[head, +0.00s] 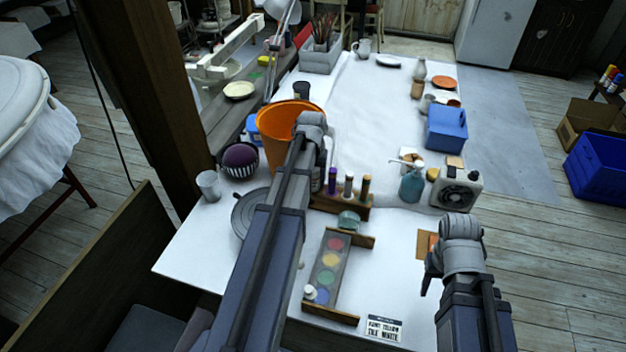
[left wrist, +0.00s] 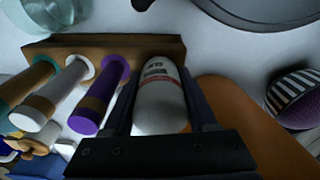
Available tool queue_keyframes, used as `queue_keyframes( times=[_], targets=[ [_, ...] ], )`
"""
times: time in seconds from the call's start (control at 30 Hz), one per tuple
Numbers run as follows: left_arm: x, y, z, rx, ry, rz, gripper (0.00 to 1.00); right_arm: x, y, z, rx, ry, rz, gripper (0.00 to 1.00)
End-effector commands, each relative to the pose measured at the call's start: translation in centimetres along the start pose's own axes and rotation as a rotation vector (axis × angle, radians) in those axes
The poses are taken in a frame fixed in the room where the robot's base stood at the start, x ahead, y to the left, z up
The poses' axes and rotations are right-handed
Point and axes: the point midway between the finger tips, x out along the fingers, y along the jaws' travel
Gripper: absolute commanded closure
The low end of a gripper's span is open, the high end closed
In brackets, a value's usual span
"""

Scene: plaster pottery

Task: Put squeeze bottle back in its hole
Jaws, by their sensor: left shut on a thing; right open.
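A white squeeze bottle with red lettering (left wrist: 162,95) is held between the fingers of my left gripper (left wrist: 162,112) in the left wrist view. Its far end is close to the wooden rack (left wrist: 105,45); I cannot tell whether it is in a hole. Beside it in the rack stand a purple-capped bottle (left wrist: 92,108), a white-capped one (left wrist: 45,100) and a teal one (left wrist: 25,88). In the head view the rack (head: 350,205) stands mid-table, and my left arm hides most of the held bottle. My right gripper (head: 428,282) is open and empty at the front right.
An orange bucket (head: 275,130) and a striped bowl (head: 240,168) stand left of the rack. A teal cup (head: 348,221) and a paint palette (head: 329,268) are in front of it. A blue spray bottle (head: 411,186) is to the right. The table's back middle is clear.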

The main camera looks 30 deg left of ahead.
Motion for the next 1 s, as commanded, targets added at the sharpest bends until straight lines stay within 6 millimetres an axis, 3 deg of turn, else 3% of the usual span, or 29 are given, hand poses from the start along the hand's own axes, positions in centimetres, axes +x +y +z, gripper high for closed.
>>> queue_keyframes(
  times=[0.1, 0.13, 0.43, 0.77, 1.0],
  targets=[
    [0.2, 0.0, 0.0, 0.0, 0.0, 0.0, 0.58, 0.2, 0.0, 0.0, 0.0, 0.0, 0.0, 0.5],
    [0.2, 0.0, 0.0, 0.0, 0.0, 0.0, 0.4, 0.2, 0.0, 0.0, 0.0, 0.0, 0.0, 0.5],
    [0.1, 0.0, 0.0, 0.0, 0.0, 0.0, 0.07, 0.1, 0.0, 0.0, 0.0, 0.0, 0.0, 0.5],
    [-0.1, 0.0, 0.0, 0.0, 0.0, 0.0, 0.07, -0.1, 0.0, 0.0, 0.0, 0.0, 0.0, 0.5],
    [-2.1, 0.0, 0.0, 0.0, 0.0, 0.0, 0.07, -2.0, 0.2, 0.1, 0.0, 0.0, 0.0, 0.5]
  ],
)
